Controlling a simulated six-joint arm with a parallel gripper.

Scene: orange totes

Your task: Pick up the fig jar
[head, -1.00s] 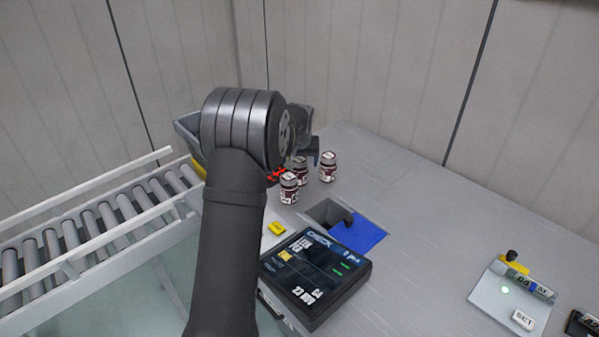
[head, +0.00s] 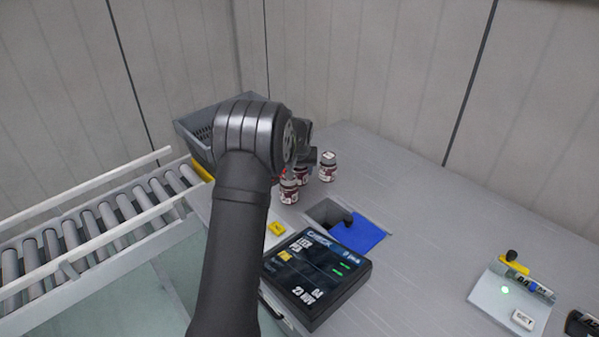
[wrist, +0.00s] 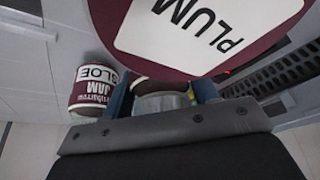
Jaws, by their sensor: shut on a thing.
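In the wrist view my gripper (wrist: 163,98) is shut on a jar (wrist: 200,22). Its maroon lid, with a white label reading PLUM, fills the top of that view and hides the fingertips. No FIG label is readable. A second maroon jar (wrist: 92,92), labelled SLOE JAM, stands left of the fingers, apart from them. In the head view a front jar (head: 289,190), a partly covered jar (head: 300,176) and a right jar (head: 328,167) show by my wrist. Which one is held there I cannot tell.
A grey tote (head: 192,128) stands behind my arm, near the roller conveyor (head: 110,215). The counter to the right is mostly clear.

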